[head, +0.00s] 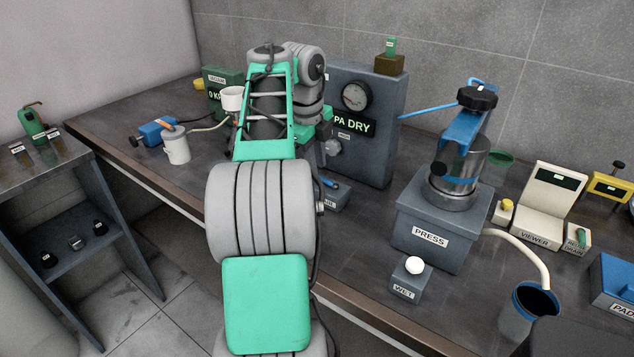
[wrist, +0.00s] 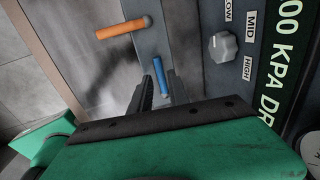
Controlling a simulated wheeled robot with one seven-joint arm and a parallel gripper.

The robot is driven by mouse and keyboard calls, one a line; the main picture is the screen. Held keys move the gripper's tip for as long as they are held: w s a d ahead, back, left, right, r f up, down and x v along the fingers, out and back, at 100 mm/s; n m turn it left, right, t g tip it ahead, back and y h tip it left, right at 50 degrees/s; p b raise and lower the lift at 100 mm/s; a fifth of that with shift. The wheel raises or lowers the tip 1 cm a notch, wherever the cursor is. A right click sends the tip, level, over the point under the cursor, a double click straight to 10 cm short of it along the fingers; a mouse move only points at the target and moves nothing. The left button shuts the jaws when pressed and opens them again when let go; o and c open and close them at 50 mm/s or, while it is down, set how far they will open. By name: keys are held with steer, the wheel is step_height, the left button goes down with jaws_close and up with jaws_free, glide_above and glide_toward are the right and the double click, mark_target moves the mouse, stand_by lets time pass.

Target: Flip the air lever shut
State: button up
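A short blue lever (wrist: 160,76) stands on a grey fixture in the wrist view; it also shows in the head view (head: 330,183) on a small grey box (head: 336,200). An orange handle (wrist: 122,29) with a grey rounded end sticks out to the left above it in the wrist view. No readable label shows which is the air lever. My gripper (wrist: 161,88) is open, its dark fingers on either side of the blue lever's line. Contact cannot be told. In the head view my arm hides the gripper.
The grey gauge panel (head: 381,145) with a LOW/MID/HIGH knob (wrist: 222,46) stands close to the right of my gripper. A press (head: 440,228) and a WET button box (head: 408,281) are to the right.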

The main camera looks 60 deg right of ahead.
mark_target(320, 179)
steer(key=f, duration=0.1)
steer(key=f+b, duration=0.1)
steer(key=f, duration=0.1)
steer(key=shift+d, duration=0.3)
steer(key=shift+c, duration=0.4)
jaws_close()
stand_by(0.7)
